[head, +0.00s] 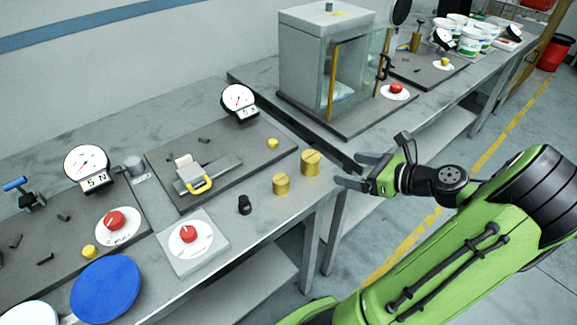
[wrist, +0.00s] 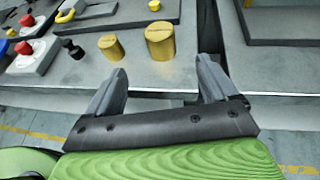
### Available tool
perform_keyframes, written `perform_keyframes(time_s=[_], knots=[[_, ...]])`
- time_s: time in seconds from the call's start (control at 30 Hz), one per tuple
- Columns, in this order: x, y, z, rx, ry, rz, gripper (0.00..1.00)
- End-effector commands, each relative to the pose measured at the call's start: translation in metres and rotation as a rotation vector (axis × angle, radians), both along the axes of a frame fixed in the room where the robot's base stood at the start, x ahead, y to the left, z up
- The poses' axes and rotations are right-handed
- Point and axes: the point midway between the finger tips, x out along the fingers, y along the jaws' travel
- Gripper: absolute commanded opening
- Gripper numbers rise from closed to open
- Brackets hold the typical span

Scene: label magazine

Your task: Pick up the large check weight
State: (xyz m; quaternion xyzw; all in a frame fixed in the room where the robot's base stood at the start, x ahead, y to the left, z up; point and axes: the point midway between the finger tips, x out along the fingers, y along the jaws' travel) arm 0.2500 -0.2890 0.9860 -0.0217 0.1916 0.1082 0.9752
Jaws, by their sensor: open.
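Two brass cylindrical weights stand upright near the front edge of the grey bench in the head view. The large check weight (head: 311,162) is the right one, close to the bench corner. The smaller weight (head: 281,184) stands to its left, with a gap between them. In the wrist view the large weight (wrist: 160,41) is beyond the fingertips, and the smaller weight (wrist: 110,47) is left of it. My gripper (head: 354,170) is open and empty, just right of the large weight and apart from it. Its two fingers (wrist: 163,72) also show in the wrist view.
A black knob-like piece (head: 244,205) and a plate with a red button (head: 189,234) stand left of the weights. A dark base plate (head: 220,160) with a yellow-handled clamp lies behind. A glass-doored cabinet (head: 330,65) stands on the farther bench.

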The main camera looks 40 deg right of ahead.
Motion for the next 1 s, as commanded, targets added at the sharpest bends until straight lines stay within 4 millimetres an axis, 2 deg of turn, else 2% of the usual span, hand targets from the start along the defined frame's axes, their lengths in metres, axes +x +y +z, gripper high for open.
perform_keyframes(time_s=[0.4,0.57,0.7,0.8,1.0], knots=[[0.084,0.020,-0.038,0.000,0.002,0.005,0.86],[0.101,0.025,-0.045,-0.002,0.003,0.006,0.86],[0.126,0.032,-0.055,-0.003,0.002,0.008,0.86],[0.138,0.033,-0.059,-0.003,0.004,0.006,0.86],[0.141,0.034,-0.057,-0.002,0.005,0.004,0.86]])
